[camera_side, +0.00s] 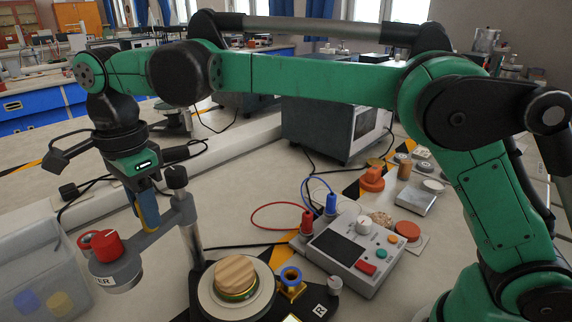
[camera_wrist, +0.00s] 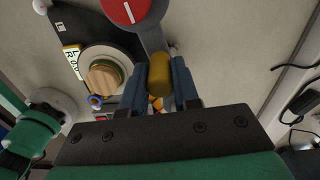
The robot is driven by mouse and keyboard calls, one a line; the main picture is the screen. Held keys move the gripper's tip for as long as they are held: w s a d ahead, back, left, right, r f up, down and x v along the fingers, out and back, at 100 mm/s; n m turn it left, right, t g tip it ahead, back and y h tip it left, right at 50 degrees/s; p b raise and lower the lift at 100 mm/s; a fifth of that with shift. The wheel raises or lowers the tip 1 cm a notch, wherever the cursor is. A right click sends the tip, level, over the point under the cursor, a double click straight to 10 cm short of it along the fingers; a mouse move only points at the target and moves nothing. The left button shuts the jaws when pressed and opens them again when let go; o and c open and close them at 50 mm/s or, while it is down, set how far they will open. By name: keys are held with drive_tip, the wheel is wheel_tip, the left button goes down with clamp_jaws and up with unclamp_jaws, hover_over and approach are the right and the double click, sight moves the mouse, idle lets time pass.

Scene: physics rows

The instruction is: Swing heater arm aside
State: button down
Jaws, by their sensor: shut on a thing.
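The heater arm (camera_side: 165,222) is a grey bar on an upright metal post, with a round heater head (camera_side: 118,272) and a red knob (camera_side: 107,246) at its left end. The red knob also shows at the top of the wrist view (camera_wrist: 132,8). My gripper (camera_side: 149,215) is shut on the mustard-coloured handle (camera_wrist: 160,75) of the heater arm, between its blue fingers. The heater head hangs left of the post, clear of the round plate (camera_side: 210,295). A wooden disc (camera_side: 235,272) on a gold and green ring sits on that plate.
A control box (camera_side: 352,252) with red and blue plugs stands right of the plate. A small blue-ringed brass part (camera_side: 291,278) sits between them. A clear bin (camera_side: 40,275) is close left of the heater head. A grey instrument (camera_side: 330,130) stands behind.

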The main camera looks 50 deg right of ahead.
drive_tip(key=shift+w, duration=0.1)
drive_tip(key=c, duration=0.6)
unclamp_jaws()
drive_tip(key=shift+c, duration=0.2)
drive_tip(key=shift+r, duration=0.1)
wheel_tip(320, 180, up, 5)
drive_tip(key=shift+f, duration=0.1)
drive_tip(key=shift+r, duration=0.3)
